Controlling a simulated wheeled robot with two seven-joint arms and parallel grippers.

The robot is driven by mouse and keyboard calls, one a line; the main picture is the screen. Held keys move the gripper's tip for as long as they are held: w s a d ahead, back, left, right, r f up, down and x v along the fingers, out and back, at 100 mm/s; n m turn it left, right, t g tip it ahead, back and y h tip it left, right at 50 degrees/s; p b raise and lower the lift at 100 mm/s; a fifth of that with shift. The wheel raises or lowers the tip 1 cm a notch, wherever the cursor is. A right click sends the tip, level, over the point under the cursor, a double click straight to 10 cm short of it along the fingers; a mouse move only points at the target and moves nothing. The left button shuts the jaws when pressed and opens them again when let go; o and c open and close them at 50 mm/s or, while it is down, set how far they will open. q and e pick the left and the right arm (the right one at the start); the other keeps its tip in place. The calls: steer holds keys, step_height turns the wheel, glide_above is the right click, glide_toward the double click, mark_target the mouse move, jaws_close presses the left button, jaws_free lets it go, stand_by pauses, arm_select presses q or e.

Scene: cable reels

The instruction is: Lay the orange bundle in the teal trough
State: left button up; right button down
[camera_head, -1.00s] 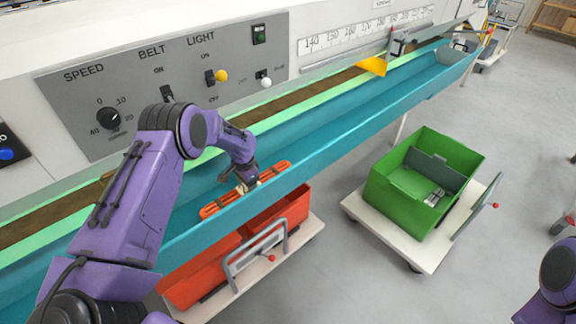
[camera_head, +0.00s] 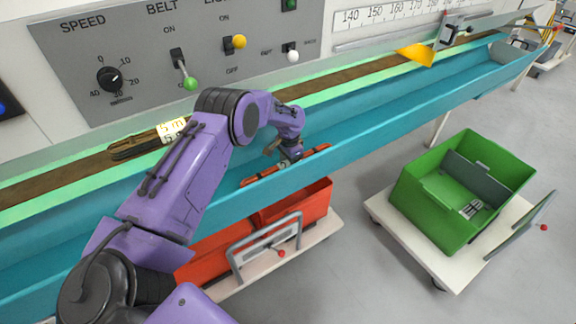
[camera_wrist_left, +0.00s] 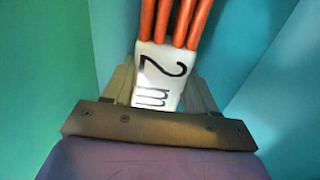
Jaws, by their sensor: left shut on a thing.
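The orange bundle (camera_head: 319,150) has a white label marked "2 m" (camera_wrist_left: 158,78). My left gripper (camera_head: 284,161) is shut on the bundle at this label, with one jaw on each side in the left wrist view (camera_wrist_left: 160,95). The teal trough (camera_head: 400,118) runs diagonally across the head view. The bundle lies along the trough at its near wall, its lower side partly hidden by the rim. Teal surfaces flank it in the wrist view. I cannot tell whether it touches the trough floor. My right gripper is out of view.
A control panel (camera_head: 140,60) stands behind. Red bins (camera_head: 215,255) on a cart sit below the trough. A green bin (camera_head: 420,185) stands on another cart at right.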

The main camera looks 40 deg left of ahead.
mark_target(288, 164)
arm_select(q)
steer(key=shift+f, duration=0.15)
steer(key=o, duration=1.4)
steer(key=shift+a, duration=0.1)
step_height(288, 164, up, 12)
steer(key=shift+r+p, duration=0.2)
steer(key=shift+p, duration=0.25)
